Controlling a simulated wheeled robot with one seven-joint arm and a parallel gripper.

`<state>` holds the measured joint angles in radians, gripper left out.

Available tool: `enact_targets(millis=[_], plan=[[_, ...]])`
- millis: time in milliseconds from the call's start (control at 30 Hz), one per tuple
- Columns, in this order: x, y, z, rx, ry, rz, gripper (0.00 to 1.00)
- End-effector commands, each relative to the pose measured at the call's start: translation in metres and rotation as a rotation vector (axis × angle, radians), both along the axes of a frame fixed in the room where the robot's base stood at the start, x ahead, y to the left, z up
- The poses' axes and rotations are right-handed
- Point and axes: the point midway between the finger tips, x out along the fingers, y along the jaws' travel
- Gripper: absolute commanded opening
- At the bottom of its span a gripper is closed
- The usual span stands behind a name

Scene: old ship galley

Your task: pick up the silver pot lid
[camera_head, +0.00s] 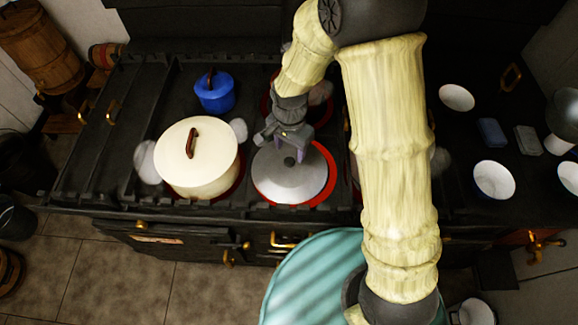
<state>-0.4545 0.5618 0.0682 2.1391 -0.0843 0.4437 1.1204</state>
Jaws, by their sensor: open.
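The silver pot lid (277,184) is a round, shallow grey disc with a dark knob (289,161) at its middle. It lies on a red-rimmed round plate (324,190) on the black stove. My gripper (291,156) is open, pointing down just over the lid's knob from behind. Its fingers appear close to the knob, but I cannot tell whether they touch it or stand on both sides of it. My arm hides part of the stove to the right of the lid.
A cream pot (196,178) with a lidded top stands close to the left of the lid. A small blue pot (215,97) is behind it. White bowls (493,180) sit on the right. A brass rail and doors line the stove (190,236) front.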

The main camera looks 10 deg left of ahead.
Motion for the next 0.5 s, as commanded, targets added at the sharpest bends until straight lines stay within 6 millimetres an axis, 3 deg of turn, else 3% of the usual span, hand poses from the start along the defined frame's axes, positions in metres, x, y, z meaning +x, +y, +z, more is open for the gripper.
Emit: enact_targets(millis=[500], plan=[[-0.0004,0.0002,-0.0119,0.0,0.001,0.0,0.54]])
